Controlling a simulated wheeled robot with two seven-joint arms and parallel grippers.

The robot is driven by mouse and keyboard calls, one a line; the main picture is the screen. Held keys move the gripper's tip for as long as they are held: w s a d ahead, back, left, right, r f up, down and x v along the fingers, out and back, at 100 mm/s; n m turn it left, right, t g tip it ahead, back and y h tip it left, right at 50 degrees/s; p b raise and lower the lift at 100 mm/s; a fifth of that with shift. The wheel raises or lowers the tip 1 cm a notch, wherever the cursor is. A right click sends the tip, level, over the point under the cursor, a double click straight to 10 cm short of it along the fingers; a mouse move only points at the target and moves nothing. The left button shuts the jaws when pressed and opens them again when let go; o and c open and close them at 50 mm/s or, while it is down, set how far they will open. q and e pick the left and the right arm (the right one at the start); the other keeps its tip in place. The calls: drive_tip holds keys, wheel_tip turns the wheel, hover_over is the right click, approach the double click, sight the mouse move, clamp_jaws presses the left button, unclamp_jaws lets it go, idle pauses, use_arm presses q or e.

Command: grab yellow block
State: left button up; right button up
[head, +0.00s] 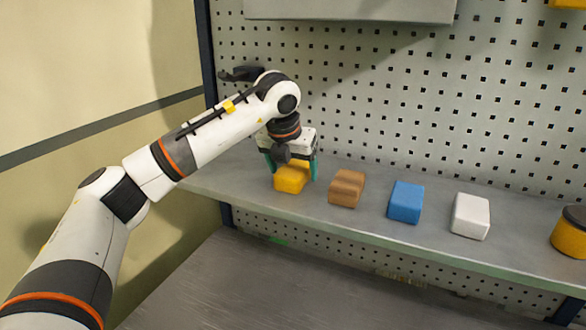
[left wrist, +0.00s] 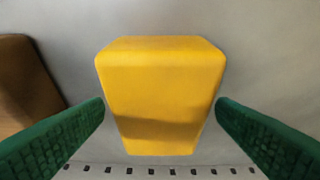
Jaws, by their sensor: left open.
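The yellow block (head: 290,178) sits at the left end of the grey shelf, first in a row of blocks. My left gripper (head: 293,166) is directly above it, pointing down, with its green fingers at either side of the block. In the left wrist view the yellow block (left wrist: 160,95) fills the middle, between the two open green fingers (left wrist: 160,115). A small gap shows between each finger and the block's sides. My right gripper is not in view.
A brown block (head: 346,188) stands just right of the yellow one; it also shows in the left wrist view (left wrist: 25,85). Further right are a blue block (head: 406,202), a white block (head: 470,215) and a yellow-and-black round object (head: 570,235). A perforated panel (head: 400,120) rises behind the shelf (head: 355,222).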

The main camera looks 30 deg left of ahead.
use_arm(q)
drive_tip(key=shift+w+f, duration=0.3)
drive_tip(key=shift+f, duration=0.25)
drive_tip(key=c, duration=1.2)
drive_tip(key=shift+r, duration=0.15)
